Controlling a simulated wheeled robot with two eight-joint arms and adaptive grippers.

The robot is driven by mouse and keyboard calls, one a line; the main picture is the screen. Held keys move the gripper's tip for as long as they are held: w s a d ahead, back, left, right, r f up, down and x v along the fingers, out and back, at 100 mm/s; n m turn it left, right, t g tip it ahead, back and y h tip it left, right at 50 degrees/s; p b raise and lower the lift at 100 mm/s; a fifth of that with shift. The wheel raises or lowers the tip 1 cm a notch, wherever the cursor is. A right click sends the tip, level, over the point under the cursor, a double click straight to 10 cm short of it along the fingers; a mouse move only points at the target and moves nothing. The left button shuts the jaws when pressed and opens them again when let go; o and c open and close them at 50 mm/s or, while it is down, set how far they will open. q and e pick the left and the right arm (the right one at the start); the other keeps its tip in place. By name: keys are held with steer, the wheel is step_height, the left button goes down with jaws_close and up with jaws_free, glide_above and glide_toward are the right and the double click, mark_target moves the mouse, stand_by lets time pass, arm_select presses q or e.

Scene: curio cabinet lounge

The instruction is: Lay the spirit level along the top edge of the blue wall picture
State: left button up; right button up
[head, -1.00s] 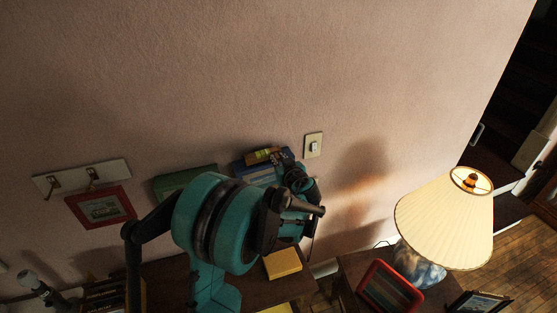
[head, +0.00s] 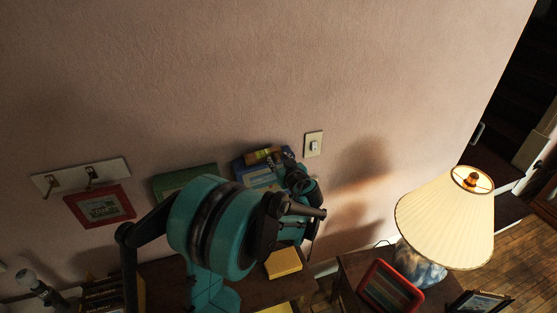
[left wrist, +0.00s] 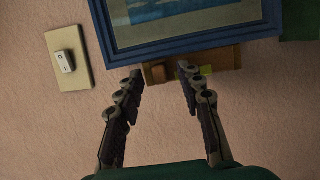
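The blue wall picture (head: 239,173) hangs on the wall, partly behind my left arm. The spirit level (head: 262,155), wooden with a yellow-green vial, lies along its top edge. In the left wrist view, which is upside down, the level (left wrist: 222,60) runs along the blue frame (left wrist: 200,40) and looks parallel to it. My left gripper (left wrist: 159,73) is open. One fingertip is in front of the level and the other is just past its end; nothing is clamped between them. In the head view the left gripper (head: 290,165) is at the level's right end. My right gripper is not in view.
A light switch (head: 313,144) is on the wall just right of the gripper. A green picture (head: 180,183), a red picture (head: 100,207) and a hook rack (head: 110,170) hang to the left. A lit lamp (head: 445,225) stands right. The wall above is clear.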

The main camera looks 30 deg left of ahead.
arm_select(q)
steer(key=v, duration=1.1)
steer(key=s+d+f+m+g+h+b, duration=0.1)
steer(key=s+d+f+m+h+b, duration=0.4)
steer(key=s+f+b, duration=0.3)
steer(key=s+d+f+m+g+h+b, duration=0.1)
steer(key=s+d+f+m+h+b, duration=0.4)
steer(key=s+f, duration=0.8)
step_height(320, 180, down, 2)
steer(key=d+b, duration=0.3)
steer(key=b, duration=0.1)
steer(key=shift+m+g+h, duration=0.3)
steer(key=shift+h, duration=0.1)
steer(key=shift+f, duration=0.1)
